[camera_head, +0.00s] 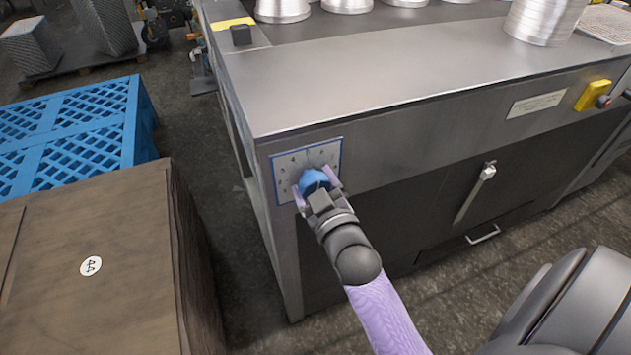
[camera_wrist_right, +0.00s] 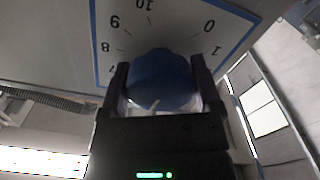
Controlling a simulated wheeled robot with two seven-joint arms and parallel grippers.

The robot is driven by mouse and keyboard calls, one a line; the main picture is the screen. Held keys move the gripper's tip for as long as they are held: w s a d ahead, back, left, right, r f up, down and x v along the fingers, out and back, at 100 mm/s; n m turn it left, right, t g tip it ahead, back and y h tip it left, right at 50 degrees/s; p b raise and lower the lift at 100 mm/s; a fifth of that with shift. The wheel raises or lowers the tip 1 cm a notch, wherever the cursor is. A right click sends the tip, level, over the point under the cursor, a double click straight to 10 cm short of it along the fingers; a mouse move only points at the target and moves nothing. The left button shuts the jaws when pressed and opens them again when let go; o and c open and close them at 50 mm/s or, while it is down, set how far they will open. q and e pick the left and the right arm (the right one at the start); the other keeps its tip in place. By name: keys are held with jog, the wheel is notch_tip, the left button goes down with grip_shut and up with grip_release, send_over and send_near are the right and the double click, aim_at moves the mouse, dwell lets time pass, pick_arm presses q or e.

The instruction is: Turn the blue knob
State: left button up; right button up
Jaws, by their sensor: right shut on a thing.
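The blue knob (camera_head: 313,180) sits on a white dial plate (camera_head: 325,153) with a blue border, on the front face of the metal machine near its left corner. My right gripper (camera_head: 316,190) is at the knob with one finger on each side, shut on it. In the right wrist view the knob (camera_wrist_right: 162,80) fills the space between the two dark fingers (camera_wrist_right: 160,92). The dial (camera_wrist_right: 193,28) shows the numbers 7, 8, 9, 10, 0 and 1 around the knob. A light pointer mark shows on the knob's near side. My left gripper is not in view.
A brown box (camera_head: 110,270) and a blue crate (camera_head: 75,130) stand at the left.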

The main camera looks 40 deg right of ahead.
jog(key=shift+r+m+p, duration=0.15)
jog(key=shift+m+p, duration=0.85)
jog(key=shift+m, duration=0.2)
jog(key=m+p, duration=0.1)
jog(key=m, duration=0.1)
jog(key=shift+a+m+p, duration=0.1)
jog(key=shift+m+p, duration=0.25)
jog(key=shift+m, duration=0.05)
jog(key=m+p, duration=0.1)
jog(key=m, duration=0.2)
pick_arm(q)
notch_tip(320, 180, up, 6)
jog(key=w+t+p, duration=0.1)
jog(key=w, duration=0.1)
pick_arm(e)
jog(key=shift+m, duration=1.2)
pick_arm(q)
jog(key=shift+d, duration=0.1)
pick_arm(e)
jog(key=shift+f, duration=0.2)
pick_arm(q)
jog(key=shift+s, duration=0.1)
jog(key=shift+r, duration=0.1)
pick_arm(e)
jog(key=o, duration=1)
